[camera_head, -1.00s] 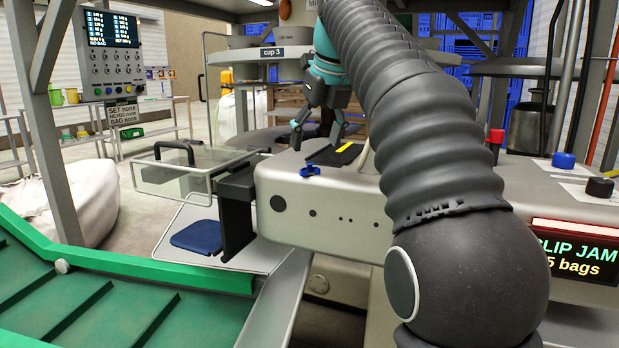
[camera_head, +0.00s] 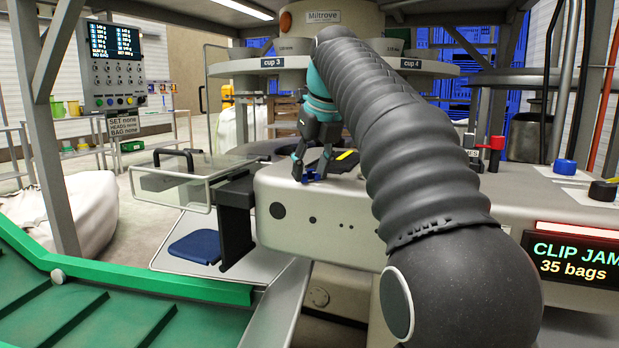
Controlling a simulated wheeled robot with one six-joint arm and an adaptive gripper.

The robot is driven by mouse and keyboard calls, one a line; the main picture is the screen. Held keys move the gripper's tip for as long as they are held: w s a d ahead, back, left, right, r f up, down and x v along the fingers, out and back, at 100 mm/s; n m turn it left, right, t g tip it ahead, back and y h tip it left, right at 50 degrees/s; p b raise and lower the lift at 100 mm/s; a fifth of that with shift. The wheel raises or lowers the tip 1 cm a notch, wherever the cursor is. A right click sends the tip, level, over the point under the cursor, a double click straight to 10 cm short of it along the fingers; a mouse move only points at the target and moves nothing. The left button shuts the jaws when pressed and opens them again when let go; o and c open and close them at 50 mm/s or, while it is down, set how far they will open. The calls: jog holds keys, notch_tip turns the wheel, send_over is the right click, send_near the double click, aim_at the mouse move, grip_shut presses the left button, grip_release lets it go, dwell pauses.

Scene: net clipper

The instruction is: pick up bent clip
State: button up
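A small blue piece (camera_head: 311,177) sits on the front top edge of the grey machine housing (camera_head: 345,215); I cannot tell for sure that it is the bent clip. My gripper (camera_head: 311,174) points down at it, with one finger on its left and one on its right. The fingers are apart from each other with the blue piece between the tips. I cannot tell whether they press on it. No other piece that I can make out as a bent clip shows.
A dark slot with a yellow mark (camera_head: 347,155) lies right behind my gripper. A clear-sided guard with a black handle (camera_head: 174,160) stands open at left. A green conveyor (camera_head: 90,290) is at lower left. A red lever (camera_head: 496,143) and blue button (camera_head: 564,166) stand at right.

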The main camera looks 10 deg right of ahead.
aim_at(311, 174)
jog(key=shift+r, duration=0.1)
jog(key=shift+c, duration=0.4)
notch_tip(311, 174, up, 8)
jog(key=p, duration=0.5)
jog(key=shift+r, duration=0.9)
